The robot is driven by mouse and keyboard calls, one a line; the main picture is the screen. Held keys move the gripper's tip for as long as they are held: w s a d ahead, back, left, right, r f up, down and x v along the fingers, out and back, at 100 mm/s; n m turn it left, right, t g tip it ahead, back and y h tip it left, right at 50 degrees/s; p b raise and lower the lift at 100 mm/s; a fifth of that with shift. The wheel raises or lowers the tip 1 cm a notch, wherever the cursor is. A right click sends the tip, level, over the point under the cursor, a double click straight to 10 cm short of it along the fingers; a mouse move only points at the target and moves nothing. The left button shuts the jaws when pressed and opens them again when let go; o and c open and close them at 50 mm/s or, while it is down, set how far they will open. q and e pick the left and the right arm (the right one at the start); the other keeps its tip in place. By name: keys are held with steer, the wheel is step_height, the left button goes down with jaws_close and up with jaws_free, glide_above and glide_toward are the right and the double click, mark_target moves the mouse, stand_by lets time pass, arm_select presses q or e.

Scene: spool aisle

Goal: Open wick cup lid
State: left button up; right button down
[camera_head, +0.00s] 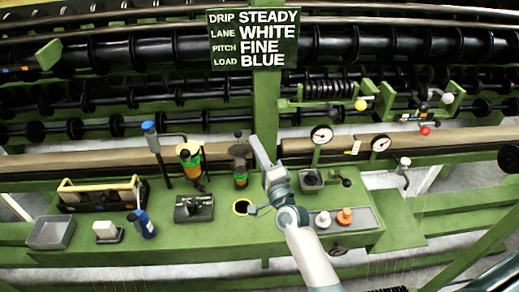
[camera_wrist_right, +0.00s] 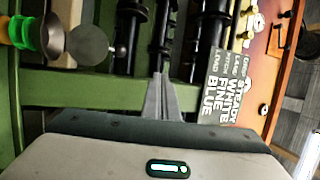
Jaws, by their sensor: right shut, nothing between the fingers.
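The wick cup (camera_head: 240,178) stands on the green bench, an amber cup with a dark grey top and a small dark knob above it. In the right wrist view, the cup (camera_wrist_right: 22,33) shows green and orange bands and a flared grey mouth. A round grey lid (camera_wrist_right: 87,45) with a ball knob is tilted up beside that mouth and looks open. My right gripper (camera_head: 260,150) is just right of the cup and apart from it; its fingers (camera_wrist_right: 159,80) are together and empty. My left gripper is out of view.
A taller orange cup (camera_head: 190,160) stands to the left. Gauges (camera_head: 321,134) and a tray (camera_head: 367,220) with small knobs are to the right. A sign (camera_head: 253,39) hangs on the post behind.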

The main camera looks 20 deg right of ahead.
steer(key=shift+s+r, duration=0.2)
steer(key=shift+s, duration=0.35)
steer(key=shift+s+r, duration=0.15)
steer(key=shift+s, duration=0.4)
